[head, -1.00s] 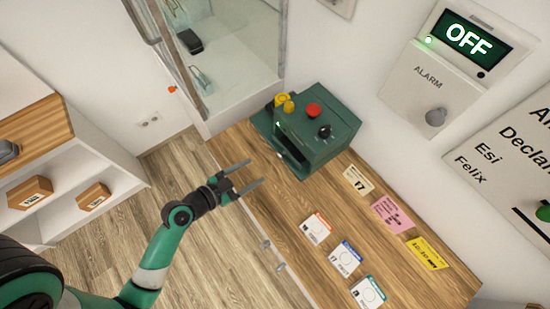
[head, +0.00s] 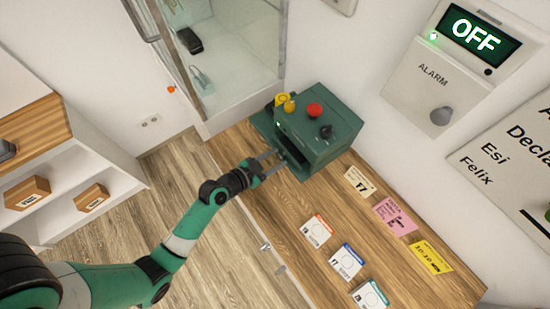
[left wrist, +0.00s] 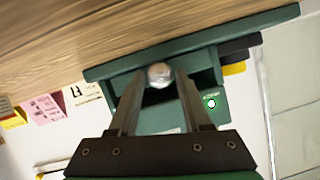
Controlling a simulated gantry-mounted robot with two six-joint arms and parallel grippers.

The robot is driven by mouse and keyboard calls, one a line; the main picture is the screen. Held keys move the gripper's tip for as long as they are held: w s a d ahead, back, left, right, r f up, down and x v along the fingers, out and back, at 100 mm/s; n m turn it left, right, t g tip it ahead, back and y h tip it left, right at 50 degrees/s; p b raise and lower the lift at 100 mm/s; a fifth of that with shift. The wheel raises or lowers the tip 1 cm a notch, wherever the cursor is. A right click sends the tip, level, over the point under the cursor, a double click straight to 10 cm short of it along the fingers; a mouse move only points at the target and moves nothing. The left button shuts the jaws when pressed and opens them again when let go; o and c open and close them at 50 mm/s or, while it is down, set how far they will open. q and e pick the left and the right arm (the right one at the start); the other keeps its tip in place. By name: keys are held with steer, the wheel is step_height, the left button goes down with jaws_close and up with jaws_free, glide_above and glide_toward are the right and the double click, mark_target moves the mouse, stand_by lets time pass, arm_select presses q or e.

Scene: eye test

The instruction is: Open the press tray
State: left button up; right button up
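The press is a dark green box (head: 335,135) on the wooden counter, with a red button (head: 314,110) and a black knob (head: 326,131) on top. A dark slot shows in its front, low down, where the tray is; how far the tray is in is hard to tell. A pale round knob (left wrist: 159,74) is on this front in the left wrist view. My left gripper (head: 278,158) is at the press front. Its two fingers are apart, one on each side of the round knob, with small gaps seeming to show. My right gripper is not in view.
Yellow items (head: 285,103) sit at the press's back left corner. A glass-fronted cabinet (head: 235,60) stands behind, left of it. Notes (head: 395,215) and several cards (head: 346,261) lie on the counter to the right. An alarm box (head: 430,90) reading OFF is on the wall.

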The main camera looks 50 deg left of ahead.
arm_select(q)
jaws_close()
stand_by(1.1)
